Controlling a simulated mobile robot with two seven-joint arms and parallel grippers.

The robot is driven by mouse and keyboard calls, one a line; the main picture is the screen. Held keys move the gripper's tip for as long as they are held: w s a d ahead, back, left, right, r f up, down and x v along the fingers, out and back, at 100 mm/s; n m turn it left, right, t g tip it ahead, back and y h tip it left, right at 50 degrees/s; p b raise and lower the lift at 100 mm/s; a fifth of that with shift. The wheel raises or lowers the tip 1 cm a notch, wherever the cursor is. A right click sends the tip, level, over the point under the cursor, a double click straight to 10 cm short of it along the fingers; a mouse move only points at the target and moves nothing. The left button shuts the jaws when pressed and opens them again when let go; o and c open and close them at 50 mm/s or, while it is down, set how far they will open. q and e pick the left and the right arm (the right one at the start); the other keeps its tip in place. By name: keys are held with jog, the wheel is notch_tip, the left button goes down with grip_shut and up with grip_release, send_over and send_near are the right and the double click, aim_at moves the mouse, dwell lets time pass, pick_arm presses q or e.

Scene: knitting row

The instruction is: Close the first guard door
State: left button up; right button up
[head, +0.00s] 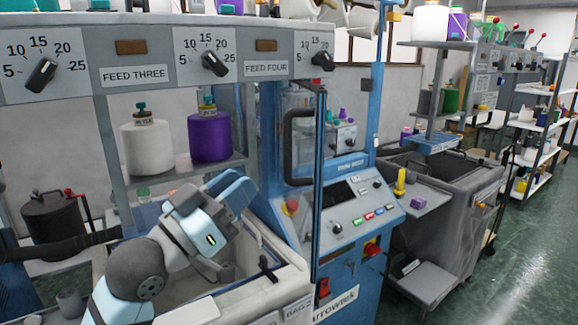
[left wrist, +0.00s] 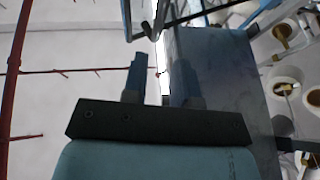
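The guard door (head: 320,150) seems to be the narrow blue-edged panel at the machine's front, seen nearly edge-on. A black upright handle (head: 290,146) is beside its edge. It looks swung out from the machine, but I cannot tell how far. My left gripper (head: 240,186) is left of the handle and apart from it, above the pale bin; its fingers are hard to make out there. In the left wrist view its two fingers (left wrist: 161,80) are apart with nothing clearly between them. A blue panel (left wrist: 215,75) is close to the right finger. My right gripper is not in view.
A control panel (head: 350,210) with coloured buttons is right of the door. A pale bin (head: 285,280) is under my left arm. White and purple yarn cones (head: 209,137) stand on the shelf behind. A grey cart (head: 440,210) is at the right, with open green floor (head: 530,240) beyond.

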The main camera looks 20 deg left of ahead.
aim_at(285, 146)
pick_arm(q)
jog(key=x, duration=0.3)
jog(key=b+x, duration=0.1)
jog(key=x, duration=0.1)
jog(key=shift+w+d+r, duration=0.15)
jog(key=shift+d+r, duration=0.05)
jog(key=shift+r, duration=0.15)
jog(key=x, duration=0.5)
jog(key=shift+p, duration=0.3)
jog(key=shift+w+d, duration=0.2)
jog(key=shift+w, duration=0.15)
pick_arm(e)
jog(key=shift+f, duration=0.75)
pick_arm(q)
grip_shut()
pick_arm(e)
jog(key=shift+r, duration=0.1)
